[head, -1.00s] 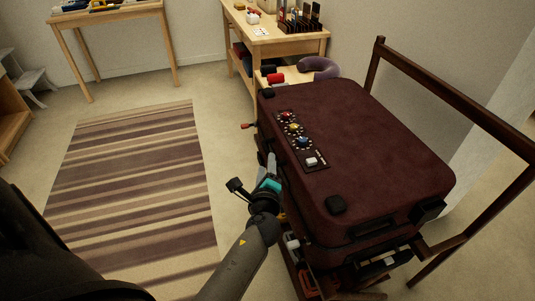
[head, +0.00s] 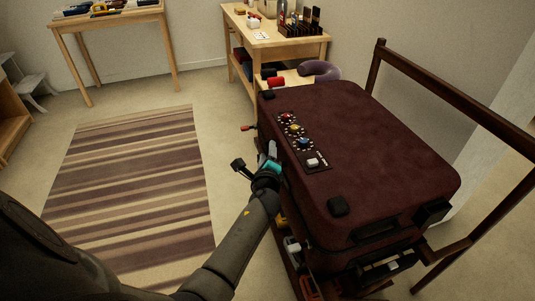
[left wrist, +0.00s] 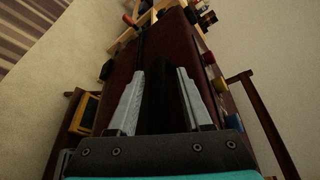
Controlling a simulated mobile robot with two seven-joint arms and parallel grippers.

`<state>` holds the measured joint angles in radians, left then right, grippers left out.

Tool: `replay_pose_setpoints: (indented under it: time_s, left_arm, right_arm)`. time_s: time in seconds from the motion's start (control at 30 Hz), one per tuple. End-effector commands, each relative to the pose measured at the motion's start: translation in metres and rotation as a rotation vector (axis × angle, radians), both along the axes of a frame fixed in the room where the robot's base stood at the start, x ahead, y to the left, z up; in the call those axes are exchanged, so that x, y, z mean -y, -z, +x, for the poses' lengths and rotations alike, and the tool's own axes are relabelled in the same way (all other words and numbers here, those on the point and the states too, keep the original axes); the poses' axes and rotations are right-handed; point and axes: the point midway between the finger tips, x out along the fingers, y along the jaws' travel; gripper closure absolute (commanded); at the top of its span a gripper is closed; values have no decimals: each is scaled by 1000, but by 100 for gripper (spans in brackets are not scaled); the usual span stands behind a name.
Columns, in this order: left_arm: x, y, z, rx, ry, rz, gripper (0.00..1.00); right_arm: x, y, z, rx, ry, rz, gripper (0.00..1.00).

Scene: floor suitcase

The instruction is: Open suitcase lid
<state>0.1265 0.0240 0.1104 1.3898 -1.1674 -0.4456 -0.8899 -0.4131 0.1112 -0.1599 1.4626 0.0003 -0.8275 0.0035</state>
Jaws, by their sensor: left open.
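The dark red suitcase (head: 385,140) lies flat on a dark wooden rack with its lid down. A panel of red, yellow and blue dials and a white switch (head: 313,162) sits along the lid's left edge. My left gripper (head: 271,152) is at the suitcase's left side, just below the lid edge by the dials. In the left wrist view the two grey fingers (left wrist: 160,98) are apart, with the suitcase side (left wrist: 163,55) ahead and nothing clearly between them. Whether they touch the suitcase I cannot tell. My right gripper is not in view.
The rack's dark wooden rail (head: 455,95) rises behind the suitcase on the right. A wooden table (head: 260,35) with bottles and small items stands beyond it, near a purple neck pillow (head: 320,70). A striped rug (head: 140,180) lies on open floor to the left.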

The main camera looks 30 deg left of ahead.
Motion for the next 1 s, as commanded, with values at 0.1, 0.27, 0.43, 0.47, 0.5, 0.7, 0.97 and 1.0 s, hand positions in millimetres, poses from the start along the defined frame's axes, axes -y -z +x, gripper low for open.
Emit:
replay_pose_setpoints:
  time_s: [0.1,0.27,0.43,0.47,0.5,0.7,0.97,1.0]
  left_arm:
    - [0,0,0,0,0,0,60]
    - [0,0,0,0,0,0,78]
    - [0,0,0,0,0,0,98]
    - [0,0,0,0,0,0,100]
    - [0,0,0,0,0,0,100]
    - [0,0,0,0,0,0,100]
    - [0,0,0,0,0,0,100]
    - [0,0,0,0,0,0,100]
  right_arm:
    - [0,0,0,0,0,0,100]
    - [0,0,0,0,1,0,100]
    - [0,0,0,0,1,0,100]
    - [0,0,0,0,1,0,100]
    - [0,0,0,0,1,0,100]
    - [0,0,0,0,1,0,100]
    - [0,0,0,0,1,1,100]
    - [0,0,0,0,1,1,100]
